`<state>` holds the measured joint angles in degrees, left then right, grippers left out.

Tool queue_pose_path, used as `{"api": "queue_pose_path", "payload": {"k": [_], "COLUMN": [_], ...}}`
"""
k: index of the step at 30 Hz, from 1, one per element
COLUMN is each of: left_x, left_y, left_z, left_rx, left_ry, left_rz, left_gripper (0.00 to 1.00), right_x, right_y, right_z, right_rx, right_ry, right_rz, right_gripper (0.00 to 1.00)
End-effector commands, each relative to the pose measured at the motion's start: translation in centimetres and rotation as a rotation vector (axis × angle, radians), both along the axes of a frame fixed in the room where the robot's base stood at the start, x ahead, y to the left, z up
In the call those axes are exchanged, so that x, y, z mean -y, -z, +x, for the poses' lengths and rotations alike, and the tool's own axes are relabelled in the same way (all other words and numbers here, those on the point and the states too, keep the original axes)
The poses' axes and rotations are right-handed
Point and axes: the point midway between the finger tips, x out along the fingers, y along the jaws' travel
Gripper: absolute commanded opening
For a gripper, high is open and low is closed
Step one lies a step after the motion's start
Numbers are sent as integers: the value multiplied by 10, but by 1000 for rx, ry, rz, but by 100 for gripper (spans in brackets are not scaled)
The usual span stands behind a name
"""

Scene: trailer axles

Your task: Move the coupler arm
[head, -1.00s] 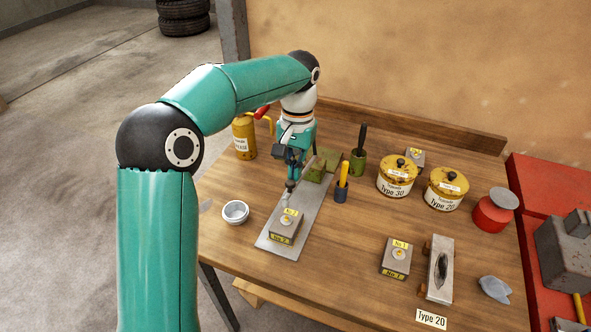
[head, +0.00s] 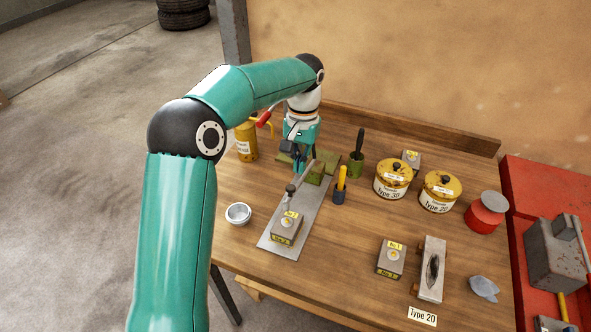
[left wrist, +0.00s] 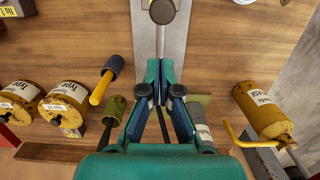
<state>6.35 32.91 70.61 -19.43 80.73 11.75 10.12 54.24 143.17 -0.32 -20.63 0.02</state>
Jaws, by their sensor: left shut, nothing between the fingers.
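The coupler arm is a grey bar (head: 302,178) with a dark round knob at its front end. It runs along a flat metal plate (head: 275,240) towards green blocks (head: 317,172) at the back. In the left wrist view the bar (left wrist: 160,38) and knob (left wrist: 162,12) are at the top. My left gripper (head: 300,169) is shut and empty, behind the knob and close beside the bar; I cannot tell if they touch. Its fingers show in the left wrist view (left wrist: 160,72). A No 2 block (head: 287,228) sits on the plate. My right gripper is out of view.
A white bowl (head: 238,214) stands left of the plate. A yellow-handled tool in a holder (head: 340,188), a green cup (head: 356,163) and yellow pots (head: 393,180) stand right. A yellow can (head: 246,142) stands at back left. Wood between plate and No 1 block (head: 391,257) is clear.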

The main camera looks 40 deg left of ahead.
Motion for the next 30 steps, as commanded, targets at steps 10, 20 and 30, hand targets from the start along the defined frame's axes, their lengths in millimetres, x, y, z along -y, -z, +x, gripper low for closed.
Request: {"api": "queue_pose_path", "payload": {"k": [10,20,30], "left_x": [0,-2,-3], "left_y": [-28,-87,-115], "left_z": [4,11,13], "left_rx": [4,4,1], "left_ry": [0,0,0], "left_rz": [0,0,0], "left_gripper": [0,0,0], "right_x": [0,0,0], "right_y": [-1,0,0], "right_z": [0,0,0], "right_rx": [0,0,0], "right_ry": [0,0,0], "right_rz": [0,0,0], "right_gripper": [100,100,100]}}
